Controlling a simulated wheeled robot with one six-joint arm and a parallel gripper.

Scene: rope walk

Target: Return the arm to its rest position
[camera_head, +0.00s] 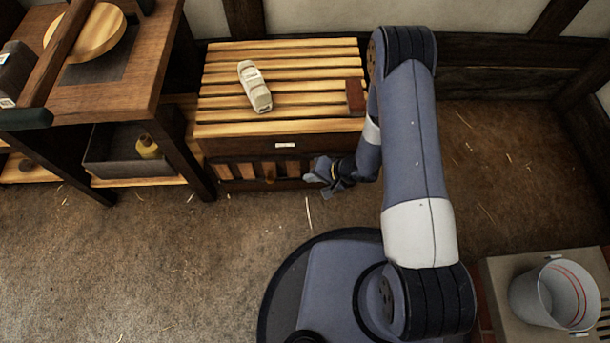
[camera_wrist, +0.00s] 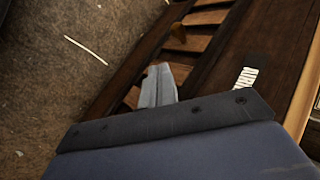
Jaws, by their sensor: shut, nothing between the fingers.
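My arm (camera_head: 415,150) reaches up from my base, bends over at the top and comes down at the front of a slatted wooden chest. My gripper (camera_head: 312,179) is shut and empty, close to the right part of the chest's front. In the wrist view my gripper's fingers (camera_wrist: 160,84) are together, with the chest's dark front and its slatted opening behind them. I cannot tell whether the fingers touch the chest.
The slatted chest (camera_head: 220,130) carries a pale bottle-like item (camera_head: 254,86) and a red-brown block (camera_head: 356,97). A wooden table (camera_head: 130,95) with a grey bin (camera_head: 110,155) below stands left. A white bucket (camera_head: 553,294) stands at lower right. The floor between is clear.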

